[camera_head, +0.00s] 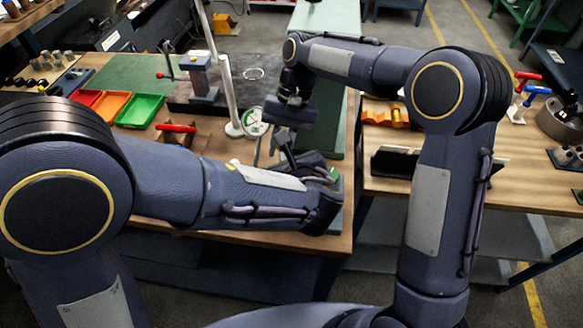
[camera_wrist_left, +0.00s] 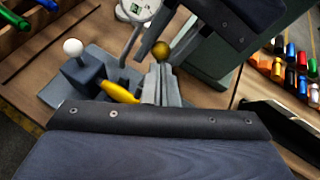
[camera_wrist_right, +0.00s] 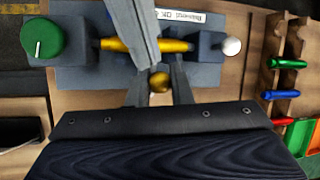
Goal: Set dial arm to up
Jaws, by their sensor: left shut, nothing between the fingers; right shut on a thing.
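A bench fixture (camera_wrist_right: 75,75) carries a yellow bar (camera_wrist_right: 172,45), a green knob (camera_wrist_right: 42,38) and a white ball (camera_wrist_right: 232,46). A round white dial (camera_head: 255,122) stands by it and also shows in the left wrist view (camera_wrist_left: 134,9). My right gripper (camera_wrist_right: 158,72) is shut on a small brass ball knob (camera_wrist_right: 159,83) in front of the bar. The ball also shows in the left wrist view (camera_wrist_left: 162,48), but the arm it belongs to is mostly hidden. My left gripper (camera_wrist_left: 158,70) is shut and empty, close below the right one.
The two hands are close together. Red, orange and green trays (camera_head: 138,110) and a red-handled tool (camera_head: 177,128) lie to the left. Beyond a gap, a second bench (camera_head: 525,180) is at the right.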

